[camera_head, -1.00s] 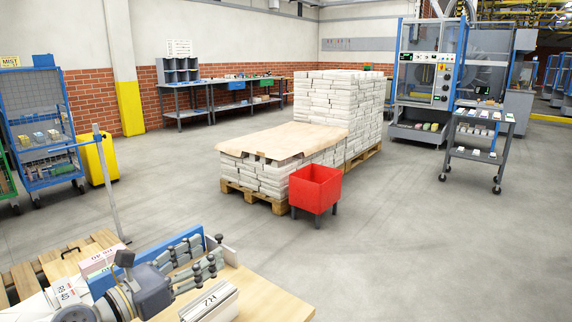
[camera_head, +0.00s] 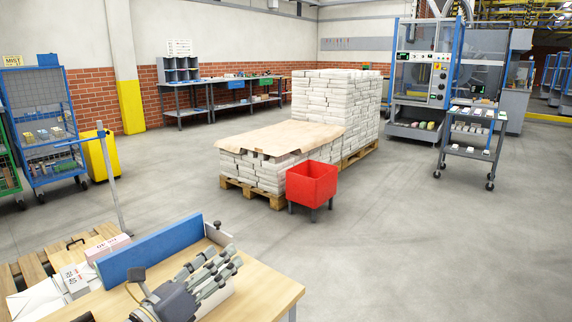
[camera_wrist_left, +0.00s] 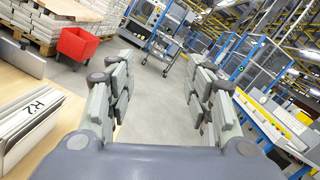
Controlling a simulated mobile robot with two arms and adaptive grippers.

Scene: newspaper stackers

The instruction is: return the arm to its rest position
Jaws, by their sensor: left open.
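My left gripper (camera_head: 222,258) is in the lower middle of the head view, above the wooden worktable (camera_head: 268,287). Its two fingers stand apart with nothing between them. In the left wrist view the open fingers (camera_wrist_left: 160,75) frame bare floor and distant machines. A bundle of white papers (camera_wrist_left: 32,125) lies on the table to the left in that view, apart from the fingers. In the head view the gripper hides most of this bundle. My right gripper is not in view.
A blue panel (camera_head: 150,254) stands along the table's back edge. Bundles and a pink-white box (camera_head: 108,247) lie at left. A red bin (camera_head: 312,182) stands by paper stacks on pallets (camera_head: 262,194). A dark cart (camera_head: 470,150) is at right. Floor around is clear.

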